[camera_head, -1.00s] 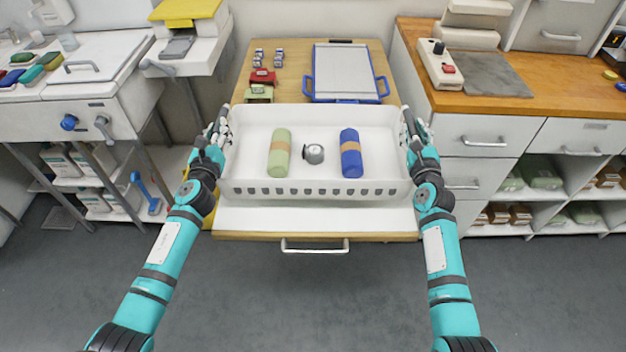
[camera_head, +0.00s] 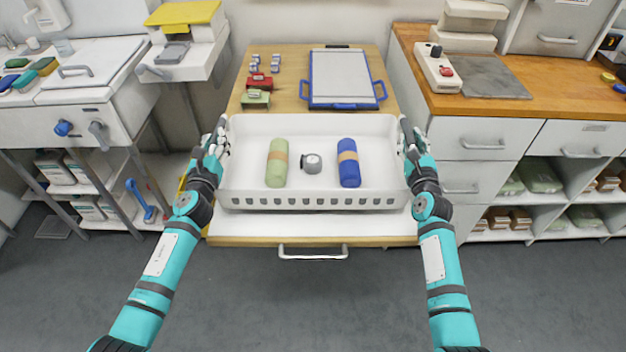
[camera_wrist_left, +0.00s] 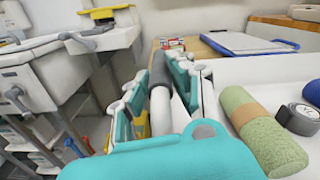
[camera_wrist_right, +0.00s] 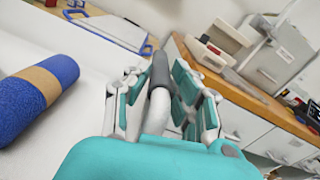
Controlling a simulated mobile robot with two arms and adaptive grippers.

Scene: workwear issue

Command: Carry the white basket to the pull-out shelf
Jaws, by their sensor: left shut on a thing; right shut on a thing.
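The white basket (camera_head: 300,192) is level in the head view, over the white pull-out shelf (camera_head: 312,225); I cannot tell whether it rests on it or hangs just above. A green roll (camera_head: 277,163), a small grey-and-white round item (camera_head: 311,163) and a blue roll (camera_head: 348,163) lie in it. My left gripper (camera_head: 219,138) is shut on its left end, my right gripper (camera_head: 407,136) on its right end. The wrist views show each gripper's fingers around a grey-ended bar. The basket's underside is hidden.
Behind the basket, a blue-framed board (camera_head: 341,78), a red item (camera_head: 259,81), a green item (camera_head: 255,99) and several small boxes stand on the wooden top (camera_head: 290,98). A drawer counter (camera_head: 485,140) stands close on the right, a sink unit (camera_head: 75,122) on the left.

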